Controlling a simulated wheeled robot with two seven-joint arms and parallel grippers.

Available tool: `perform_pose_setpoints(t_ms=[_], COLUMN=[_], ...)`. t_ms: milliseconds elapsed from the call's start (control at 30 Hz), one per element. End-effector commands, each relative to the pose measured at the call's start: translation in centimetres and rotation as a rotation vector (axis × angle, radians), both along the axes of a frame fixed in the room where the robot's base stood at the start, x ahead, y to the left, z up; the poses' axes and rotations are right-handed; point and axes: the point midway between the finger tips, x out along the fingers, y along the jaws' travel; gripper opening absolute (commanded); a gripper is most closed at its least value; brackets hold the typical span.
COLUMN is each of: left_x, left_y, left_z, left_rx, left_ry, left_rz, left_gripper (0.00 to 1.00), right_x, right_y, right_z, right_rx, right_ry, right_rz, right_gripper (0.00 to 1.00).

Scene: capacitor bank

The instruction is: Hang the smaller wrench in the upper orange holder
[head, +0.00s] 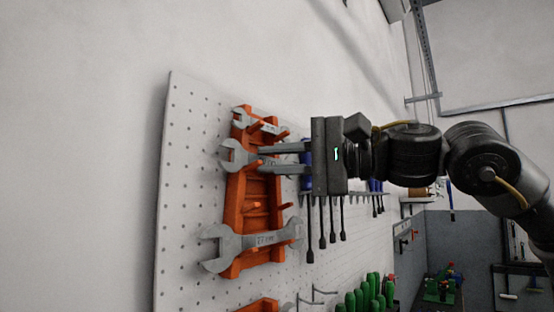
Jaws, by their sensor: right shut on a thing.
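The orange holder rack (234,199) is fixed to a white pegboard and has several protruding pegs. My right gripper (262,158) reaches in from the right in front of the upper part of the rack. It is shut on a grey wrench (236,155), whose open jaw points left past the fingertips. The rest of that wrench is mostly hidden by the fingers. A larger wrench (225,243), marked 27 mm, lies across the lower pegs. Another grey wrench (246,115) sits at the top of the rack, just above the gripper. My left gripper is out of view.
The white pegboard (187,185) is bare left of the rack. Several screwdrivers (322,225) hang to the right, below and behind my gripper. Green-handled tools (372,290) stand at the lower right. Another orange piece (262,305) shows at the bottom edge.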

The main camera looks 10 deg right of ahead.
Motion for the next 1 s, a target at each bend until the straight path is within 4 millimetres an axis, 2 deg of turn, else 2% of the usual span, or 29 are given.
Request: perform_pose_setpoints(t_ms=[200,233,400,733,867,1000], left_x=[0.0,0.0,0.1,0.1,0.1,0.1], left_y=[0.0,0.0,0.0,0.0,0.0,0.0], left_z=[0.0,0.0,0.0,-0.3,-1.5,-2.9], left_rx=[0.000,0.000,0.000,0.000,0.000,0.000], left_ry=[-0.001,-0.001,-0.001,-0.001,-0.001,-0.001], left_rz=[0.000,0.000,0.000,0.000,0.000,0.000], left_gripper=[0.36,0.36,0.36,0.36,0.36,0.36], right_x=[0.0,0.0,0.0,-0.1,-0.9,-2.3], right_y=[0.0,0.0,0.0,-0.4,-1.9,-4.4], right_z=[0.0,0.0,0.0,-0.1,-0.4,-0.4], right_rx=[0.001,0.001,0.001,0.001,0.004,0.004], right_ry=[0.000,0.000,0.000,0.000,-0.002,-0.002], right_rz=[0.000,0.000,0.000,-0.002,-0.002,-0.002], right_gripper=[0.00,0.20,0.41,0.41,0.41,0.41])
